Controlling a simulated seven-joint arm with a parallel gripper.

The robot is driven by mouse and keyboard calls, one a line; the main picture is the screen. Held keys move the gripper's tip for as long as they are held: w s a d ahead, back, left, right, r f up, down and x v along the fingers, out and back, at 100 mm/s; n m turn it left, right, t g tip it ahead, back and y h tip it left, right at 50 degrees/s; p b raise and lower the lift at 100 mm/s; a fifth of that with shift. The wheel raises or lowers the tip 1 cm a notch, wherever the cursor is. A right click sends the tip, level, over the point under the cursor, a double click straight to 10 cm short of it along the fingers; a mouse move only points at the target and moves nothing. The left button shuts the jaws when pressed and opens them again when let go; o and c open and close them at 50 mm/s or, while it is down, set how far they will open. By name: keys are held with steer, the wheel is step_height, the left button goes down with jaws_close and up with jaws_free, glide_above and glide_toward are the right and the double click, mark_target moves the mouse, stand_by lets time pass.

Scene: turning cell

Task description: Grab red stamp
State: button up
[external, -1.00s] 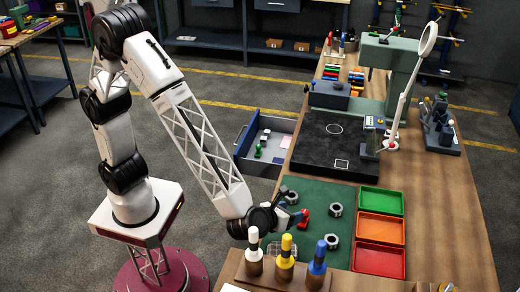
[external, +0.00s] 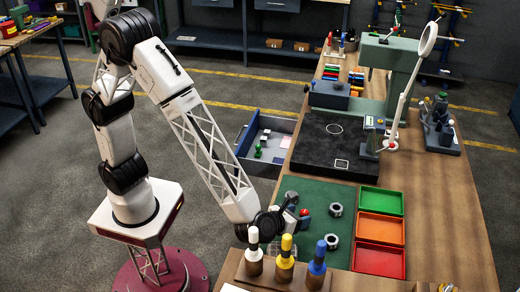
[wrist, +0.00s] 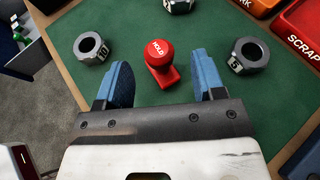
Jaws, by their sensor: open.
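The red stamp (wrist: 161,60) has a round knob marked "HOLD" and stands on the green mat (wrist: 115,38). In the external view only a bit of the red stamp (external: 304,212) shows beside my gripper. My gripper (wrist: 165,84) is open, with blue fingers on the left and right of the stamp. In the wrist view the stamp's knob appears between and slightly ahead of the fingertips, with a gap on each side. Nothing is held. I cannot tell the exact height of the fingers above the mat.
Steel nuts lie around the stamp: one at left (wrist: 91,47), one at right (wrist: 248,56), one at the top (wrist: 178,5). Green, orange and red trays (external: 378,259) stand to the right. A wooden rack with white, yellow and blue-topped tools (external: 286,262) stands close in front of my gripper.

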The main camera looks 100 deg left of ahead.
mark_target(305, 211)
steer(key=shift+a, duration=0.1)
steer(key=shift+x, duration=2.55)
steer(key=c, duration=1)
steer(key=shift+r, duration=0.15)
steer(key=shift+r, duration=0.45)
step_height(305, 211, up, 3)
steer(key=shift+s+f, duration=0.2)
steer(key=s, duration=0.5)
steer(key=s+a, duration=0.1)
steer(key=s, duration=0.4)
steer(key=s+r, duration=0.1)
steer(key=s, duration=0.4)
steer(key=shift+s+a+r, duration=0.1)
steer(key=shift+s+a, duration=0.05)
steer(key=shift+s, duration=0.15)
